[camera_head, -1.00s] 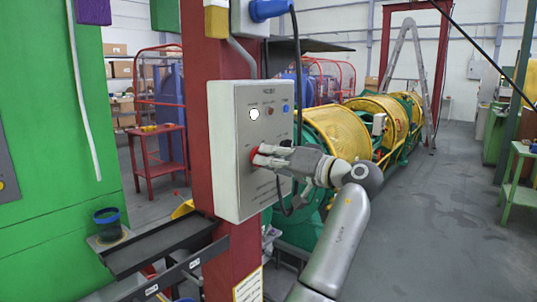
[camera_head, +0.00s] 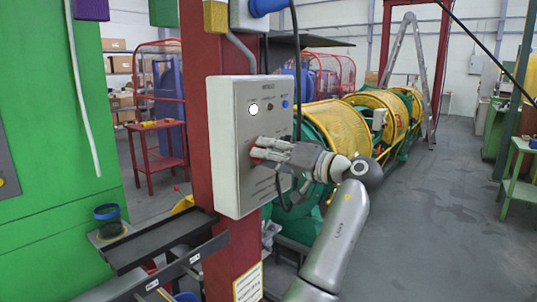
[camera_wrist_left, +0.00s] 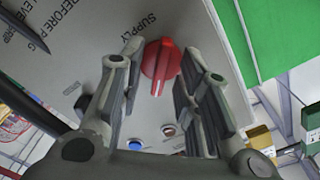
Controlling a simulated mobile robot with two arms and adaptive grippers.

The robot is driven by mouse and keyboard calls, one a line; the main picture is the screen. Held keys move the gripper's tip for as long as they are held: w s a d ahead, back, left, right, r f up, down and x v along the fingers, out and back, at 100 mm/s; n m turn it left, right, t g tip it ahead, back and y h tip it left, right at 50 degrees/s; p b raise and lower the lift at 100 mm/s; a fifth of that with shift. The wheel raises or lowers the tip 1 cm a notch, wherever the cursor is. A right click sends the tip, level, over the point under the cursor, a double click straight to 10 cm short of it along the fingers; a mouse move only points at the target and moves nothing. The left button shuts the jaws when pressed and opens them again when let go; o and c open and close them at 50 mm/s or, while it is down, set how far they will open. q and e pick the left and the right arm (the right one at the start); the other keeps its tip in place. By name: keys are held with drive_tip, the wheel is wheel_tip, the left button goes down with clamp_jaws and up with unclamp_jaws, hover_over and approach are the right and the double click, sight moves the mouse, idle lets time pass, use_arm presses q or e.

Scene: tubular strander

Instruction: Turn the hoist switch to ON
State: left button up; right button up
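The hoist switch is a red rotary knob (camera_wrist_left: 160,65) on the front of a grey control box (camera_head: 235,185) fixed to a red column. In the left wrist view, the knob has a raised grip with a white mark at its lower end, beside the printed word SUPPLY. My left gripper (camera_head: 258,148) is at the box face, its fingers mostly covering the knob in the head view. In the wrist view the left gripper (camera_wrist_left: 160,58) is open, one finger on each side of the knob, with gaps visible. My right gripper is not in view.
A lit white lamp (camera_head: 253,109) and a blue button (camera_head: 285,103) sit above the switch. A black cable hangs along the box's right side. A black shelf (camera_head: 160,244) is below left.

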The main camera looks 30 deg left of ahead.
use_arm(q)
drive_tip(key=d, duration=1.2)
drive_tip(key=shift+s, duration=0.45)
